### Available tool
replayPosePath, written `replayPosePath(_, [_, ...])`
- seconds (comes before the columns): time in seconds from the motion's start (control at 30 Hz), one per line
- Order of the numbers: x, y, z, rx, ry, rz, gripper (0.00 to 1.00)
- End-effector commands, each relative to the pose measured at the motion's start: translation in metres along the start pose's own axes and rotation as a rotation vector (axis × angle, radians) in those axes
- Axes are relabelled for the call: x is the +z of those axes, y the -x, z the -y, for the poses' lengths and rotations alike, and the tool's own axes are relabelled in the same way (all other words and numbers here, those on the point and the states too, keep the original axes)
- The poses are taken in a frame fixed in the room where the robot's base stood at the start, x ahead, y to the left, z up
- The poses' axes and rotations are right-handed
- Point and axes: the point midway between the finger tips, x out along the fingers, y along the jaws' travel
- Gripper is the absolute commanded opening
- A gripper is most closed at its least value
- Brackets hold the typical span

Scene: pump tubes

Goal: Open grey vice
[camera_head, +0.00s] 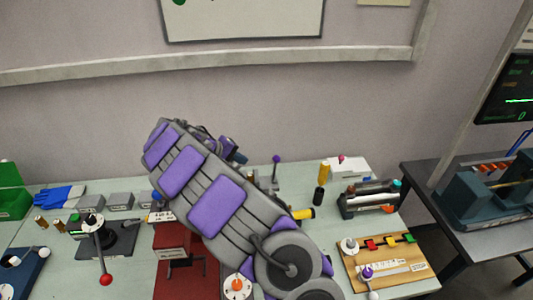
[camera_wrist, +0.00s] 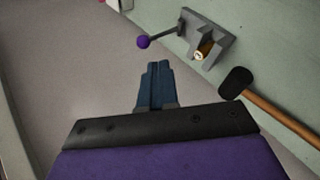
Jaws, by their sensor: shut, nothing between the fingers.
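The grey vice (camera_wrist: 211,30) shows in the upper right of the wrist view, with a lever ending in a purple ball (camera_wrist: 143,42). A brass cylinder (camera_wrist: 205,49) sits at its grey blocks; I cannot tell how tightly it is held. In the head view the vice (camera_head: 268,182) is partly hidden behind my arm, and its purple ball (camera_head: 276,159) stands up above it. My gripper (camera_wrist: 157,66) has its blue fingers shut and empty, below and slightly right of the ball in the wrist picture, apart from ball and vice. In the head view my arm mostly hides the gripper.
A mallet with a black head (camera_wrist: 237,82) and wooden handle (camera_wrist: 280,121) lies right of my gripper. A tool carrier (camera_head: 370,198) and wooden board (camera_head: 385,262) are at the right. A red-ball lever device (camera_head: 100,240) is at the left. The wall rises behind the table.

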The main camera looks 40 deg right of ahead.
Motion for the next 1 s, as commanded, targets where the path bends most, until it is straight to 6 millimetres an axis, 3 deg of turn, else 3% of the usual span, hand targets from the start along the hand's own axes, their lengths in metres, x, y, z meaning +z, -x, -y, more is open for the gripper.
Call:
replayPosePath(0.57, [-0.009, -0.005, 0.009, 0.003, 0.014, -0.012, 0.00])
replayPosePath(0.77, [-0.009, -0.030, 0.008, 0.001, 0.013, -0.008, 0.00])
replayPosePath(1.0, [-0.009, -0.077, 0.010, -0.001, 0.013, -0.008, 0.00])
